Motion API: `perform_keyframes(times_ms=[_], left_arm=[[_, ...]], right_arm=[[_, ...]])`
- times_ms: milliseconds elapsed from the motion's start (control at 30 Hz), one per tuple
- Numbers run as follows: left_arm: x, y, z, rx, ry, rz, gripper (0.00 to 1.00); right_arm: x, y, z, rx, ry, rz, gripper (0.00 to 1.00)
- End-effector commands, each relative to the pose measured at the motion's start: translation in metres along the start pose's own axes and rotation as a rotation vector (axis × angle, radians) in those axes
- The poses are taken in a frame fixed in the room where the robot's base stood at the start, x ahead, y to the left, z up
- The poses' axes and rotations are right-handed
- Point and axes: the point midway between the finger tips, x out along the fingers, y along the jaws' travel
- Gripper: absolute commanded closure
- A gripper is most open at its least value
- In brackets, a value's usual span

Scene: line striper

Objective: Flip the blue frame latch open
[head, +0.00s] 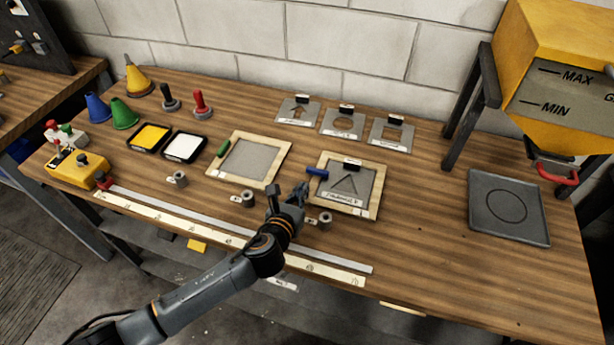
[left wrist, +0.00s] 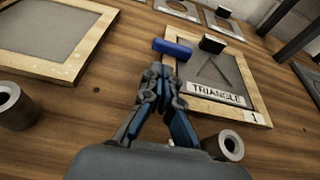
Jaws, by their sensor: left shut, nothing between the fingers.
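The blue frame latch (head: 317,172) sits on the left edge of a wooden frame (head: 371,211) that holds a grey plate with a triangle. In the left wrist view the blue latch (left wrist: 173,48) lies just beyond my fingertips, and the label on the plate (left wrist: 218,92) reads TRIANGLE. My left gripper (head: 301,190) is shut and empty, in front of the latch and close to the frame's left edge. In the left wrist view its fingers (left wrist: 160,72) point at the latch; I cannot tell whether they touch it. My right gripper is not in view.
A second wooden frame (head: 272,184) with a green latch (head: 224,148) stands to the left. Grey cylinders (head: 325,221) stand near the front, by a long ruler strip (head: 225,238). Stencil plates (head: 342,124) lie behind.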

Motion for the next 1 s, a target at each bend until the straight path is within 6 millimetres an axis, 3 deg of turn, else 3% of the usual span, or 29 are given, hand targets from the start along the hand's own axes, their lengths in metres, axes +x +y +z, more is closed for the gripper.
perform_keyframes(times_ms=[133,333,767,1000], left_arm=[[0.025,-0.001,0.008,-0.001,-0.001,0.0,1.0],[0.042,0.0,0.012,0.0,0.0,0.0,1.0],[0.045,0.0,0.012,0.001,0.0,-0.001,1.0],[0.041,0.014,0.011,0.01,0.0,-0.018,1.0]], right_arm=[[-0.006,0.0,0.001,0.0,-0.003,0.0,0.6],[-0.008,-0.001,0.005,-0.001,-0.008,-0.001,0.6],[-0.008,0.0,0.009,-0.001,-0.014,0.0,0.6],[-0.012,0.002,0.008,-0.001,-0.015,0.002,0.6]])
